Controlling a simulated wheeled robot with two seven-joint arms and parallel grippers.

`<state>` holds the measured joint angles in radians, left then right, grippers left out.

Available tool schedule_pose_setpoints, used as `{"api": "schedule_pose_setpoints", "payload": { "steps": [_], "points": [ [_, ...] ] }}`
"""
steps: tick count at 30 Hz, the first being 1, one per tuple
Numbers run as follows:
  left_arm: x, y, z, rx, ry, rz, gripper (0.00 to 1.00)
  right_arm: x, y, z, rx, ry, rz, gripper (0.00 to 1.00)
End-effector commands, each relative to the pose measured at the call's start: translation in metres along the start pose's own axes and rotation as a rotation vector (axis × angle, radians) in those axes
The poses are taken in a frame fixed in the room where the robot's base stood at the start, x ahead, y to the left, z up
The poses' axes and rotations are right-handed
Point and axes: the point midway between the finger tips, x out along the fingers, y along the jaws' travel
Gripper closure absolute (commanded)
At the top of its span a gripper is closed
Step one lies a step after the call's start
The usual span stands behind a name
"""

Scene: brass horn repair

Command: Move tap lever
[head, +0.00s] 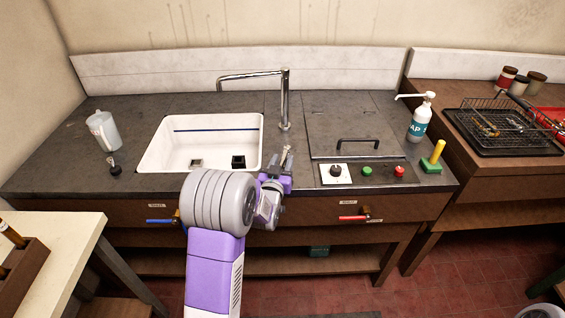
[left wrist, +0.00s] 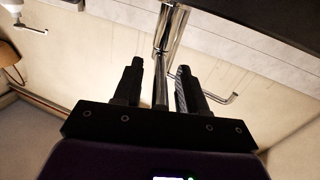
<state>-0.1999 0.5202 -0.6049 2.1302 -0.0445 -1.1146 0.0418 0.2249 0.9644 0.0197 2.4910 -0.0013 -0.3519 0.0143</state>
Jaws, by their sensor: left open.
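A slim silver lever (head: 286,155) shows in front of the tap, just beyond my left gripper (head: 275,182). In the left wrist view, the tap's chrome column (left wrist: 173,32) rises past the fingers, and a thin chrome rod (left wrist: 160,88), seemingly the lever, lies between the two open black fingers (left wrist: 160,70). I cannot tell whether either finger touches it. My right gripper is not in view.
The sink (head: 190,160) is left of my gripper. A hatch with a black handle (head: 358,143), a knob (head: 336,171) and green and red buttons lie right. A soap bottle (head: 420,122), clear jug (head: 103,131) and blue (head: 160,221) and red (head: 353,217) handles also show.

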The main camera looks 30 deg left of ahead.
Motion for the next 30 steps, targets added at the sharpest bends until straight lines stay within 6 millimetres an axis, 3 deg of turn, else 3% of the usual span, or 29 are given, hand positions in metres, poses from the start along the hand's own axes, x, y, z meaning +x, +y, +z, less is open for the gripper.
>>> {"api": "schedule_pose_setpoints", "payload": {
  "steps": [10,18,19,30],
  "points": [
    [0.0050,-0.0002,0.0002,0.000,-0.001,0.000,0.59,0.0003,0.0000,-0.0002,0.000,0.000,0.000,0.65],
    [0.0048,0.0000,0.0002,0.000,-0.001,0.000,0.99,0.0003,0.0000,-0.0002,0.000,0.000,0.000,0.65],
    [0.0048,-0.0001,0.0002,0.000,-0.001,0.000,1.00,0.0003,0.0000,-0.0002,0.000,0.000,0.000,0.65],
    [0.0059,0.0046,0.0006,0.001,0.001,-0.001,1.00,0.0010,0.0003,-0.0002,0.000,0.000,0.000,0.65]
  ]
}}
